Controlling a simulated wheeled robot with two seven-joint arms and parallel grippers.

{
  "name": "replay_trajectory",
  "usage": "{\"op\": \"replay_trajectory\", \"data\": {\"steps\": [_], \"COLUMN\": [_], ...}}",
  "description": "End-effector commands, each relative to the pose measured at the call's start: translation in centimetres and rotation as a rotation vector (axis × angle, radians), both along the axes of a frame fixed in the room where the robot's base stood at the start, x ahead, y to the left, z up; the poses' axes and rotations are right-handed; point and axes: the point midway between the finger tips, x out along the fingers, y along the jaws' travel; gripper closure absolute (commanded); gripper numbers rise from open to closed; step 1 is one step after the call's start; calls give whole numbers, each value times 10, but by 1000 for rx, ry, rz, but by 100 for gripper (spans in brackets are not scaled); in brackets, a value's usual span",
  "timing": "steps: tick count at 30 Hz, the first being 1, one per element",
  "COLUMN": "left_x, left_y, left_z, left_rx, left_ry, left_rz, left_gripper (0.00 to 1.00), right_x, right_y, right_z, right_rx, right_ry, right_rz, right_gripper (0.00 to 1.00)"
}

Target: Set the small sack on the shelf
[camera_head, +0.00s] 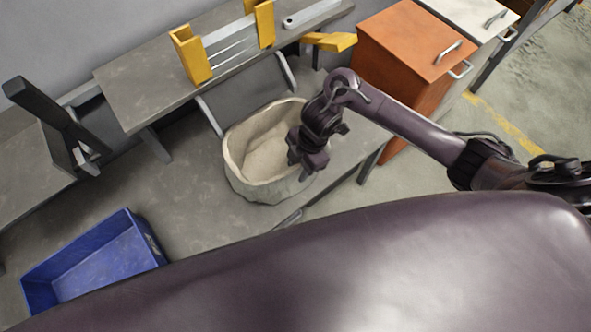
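The small sack (242,178) is a pale, round, open-topped sack with beige contents, upright on the grey worktop (190,200) in the middle of the head view. The grey shelf (135,88) runs above and behind it, with yellow brackets (194,55) standing on it. My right gripper (306,168) points down at the sack's right rim and covers part of it. Its fingers are dark and overlap, so I cannot tell whether they are apart or closed on the rim. My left gripper is not in view.
A blue bin (90,262) sits at the lower left. An orange cabinet (400,50) stands at the upper right beside a white one (470,14). A dark upright post (50,110) is at the left.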

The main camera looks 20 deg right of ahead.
Motion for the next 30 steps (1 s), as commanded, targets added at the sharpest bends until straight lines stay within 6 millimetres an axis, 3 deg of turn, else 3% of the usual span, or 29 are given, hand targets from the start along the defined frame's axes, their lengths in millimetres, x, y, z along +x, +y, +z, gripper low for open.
{"op": "replay_trajectory", "data": {"steps": [1,6,12,30], "left_x": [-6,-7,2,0], "left_y": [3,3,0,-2], "left_z": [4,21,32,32], "left_rx": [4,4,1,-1], "left_ry": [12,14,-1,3], "left_rz": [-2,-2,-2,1], "left_gripper": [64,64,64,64], "right_x": [2,3,4,3], "right_y": [-3,-14,-20,-21], "right_z": [16,52,75,79], "right_rx": [-1,-3,-1,0], "right_ry": [-5,-5,-3,0], "right_rz": [2,2,0,0], "right_gripper": [61,61,61,61]}}
